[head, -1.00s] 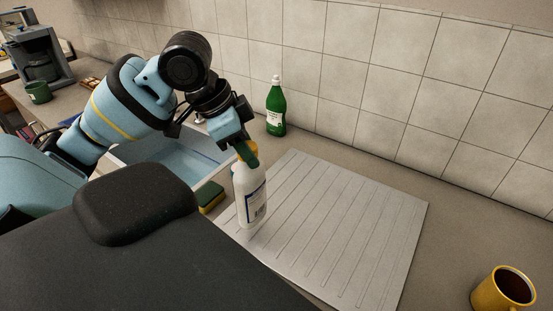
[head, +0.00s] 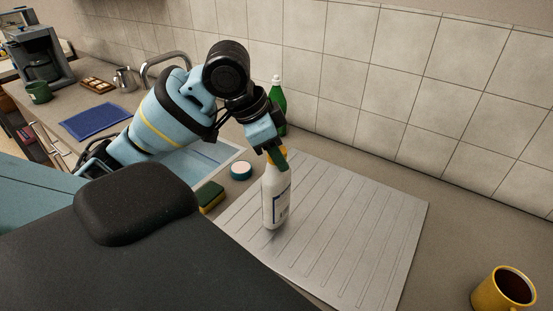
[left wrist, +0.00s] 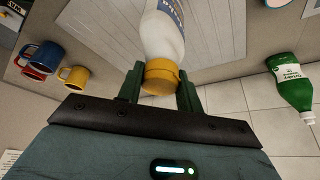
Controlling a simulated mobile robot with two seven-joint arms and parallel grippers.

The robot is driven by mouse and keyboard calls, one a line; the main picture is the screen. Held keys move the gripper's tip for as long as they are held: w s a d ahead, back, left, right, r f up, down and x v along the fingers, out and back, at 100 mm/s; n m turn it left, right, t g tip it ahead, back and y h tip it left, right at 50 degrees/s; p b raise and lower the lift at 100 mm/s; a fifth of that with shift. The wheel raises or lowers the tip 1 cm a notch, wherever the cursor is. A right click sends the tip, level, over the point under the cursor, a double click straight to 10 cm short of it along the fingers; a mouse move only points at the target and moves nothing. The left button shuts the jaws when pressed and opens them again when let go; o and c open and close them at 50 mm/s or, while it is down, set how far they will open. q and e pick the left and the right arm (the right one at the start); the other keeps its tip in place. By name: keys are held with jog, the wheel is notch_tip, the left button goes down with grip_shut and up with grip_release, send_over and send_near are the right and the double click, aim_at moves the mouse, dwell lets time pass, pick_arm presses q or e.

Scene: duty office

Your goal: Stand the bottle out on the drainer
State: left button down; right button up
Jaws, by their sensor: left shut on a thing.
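The white bottle (head: 275,203) with a yellow cap and a blue-edged label stands upright over the left part of the grey ribbed drainer (head: 365,220). Whether its base touches the drainer or hovers just above, I cannot tell. My left gripper (head: 277,155) is shut on the bottle at its cap, coming from above. In the left wrist view the yellow cap (left wrist: 161,76) sits between the green fingers, with the white body beyond it and the drainer (left wrist: 110,35) behind. My right gripper is not in view.
A green bottle (head: 277,93) stands by the tiled wall behind my gripper. A sponge (head: 211,196) and a round teal-and-white tub (head: 241,171) lie between sink (head: 203,160) and drainer. A yellow mug (head: 504,289) is at front right. The drainer's right side is clear.

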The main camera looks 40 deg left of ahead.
pick_arm(q)
jog(key=shift+f, duration=1)
jog(key=c, duration=0.9)
grip_release()
jog(key=shift+f, duration=0.15)
jog(key=v, duration=1.2)
